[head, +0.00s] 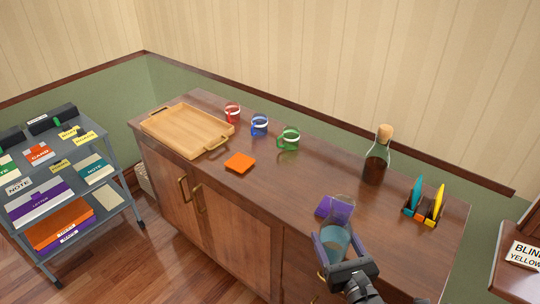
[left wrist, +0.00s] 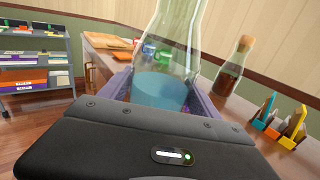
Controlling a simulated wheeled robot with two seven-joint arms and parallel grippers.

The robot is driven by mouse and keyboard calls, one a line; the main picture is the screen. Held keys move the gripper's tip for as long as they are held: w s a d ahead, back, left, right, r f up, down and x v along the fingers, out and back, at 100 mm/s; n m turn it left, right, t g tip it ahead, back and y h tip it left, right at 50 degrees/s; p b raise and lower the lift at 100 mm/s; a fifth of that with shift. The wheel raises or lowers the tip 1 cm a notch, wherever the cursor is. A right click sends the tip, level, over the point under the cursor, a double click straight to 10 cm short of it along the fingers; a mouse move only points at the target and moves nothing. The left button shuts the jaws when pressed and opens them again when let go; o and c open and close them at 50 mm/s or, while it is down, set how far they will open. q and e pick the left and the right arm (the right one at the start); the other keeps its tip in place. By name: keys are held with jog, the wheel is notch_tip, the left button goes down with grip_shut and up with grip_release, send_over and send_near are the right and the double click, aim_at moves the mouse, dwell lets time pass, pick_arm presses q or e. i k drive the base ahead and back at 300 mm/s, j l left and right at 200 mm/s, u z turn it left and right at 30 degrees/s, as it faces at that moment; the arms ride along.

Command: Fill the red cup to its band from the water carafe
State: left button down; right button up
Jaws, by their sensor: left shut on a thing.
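The red cup (head: 232,113) with a pale band stands upright near the back edge of the cabinet top, beside the tray; its inside is too small to read. My left gripper (head: 334,246) is shut on the clear glass carafe (head: 340,207) at the cabinet's front right. In the left wrist view the carafe (left wrist: 172,45) is nearly upright between the fingers, with blue water (left wrist: 162,91) in its lower part. Whether its base touches the top is hidden. The gripper is well to the right of the red cup. My right gripper is not in view.
A blue cup (head: 259,126) and green cup (head: 288,141) stand right of the red one. A wooden tray (head: 185,130), orange square (head: 240,162), purple square (head: 325,207), corked dark bottle (head: 375,165) and small rack (head: 425,212) share the top. Its middle is clear. A cart (head: 60,180) stands left.

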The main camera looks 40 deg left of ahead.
aim_at(232, 115)
jog(key=u, duration=1.05)
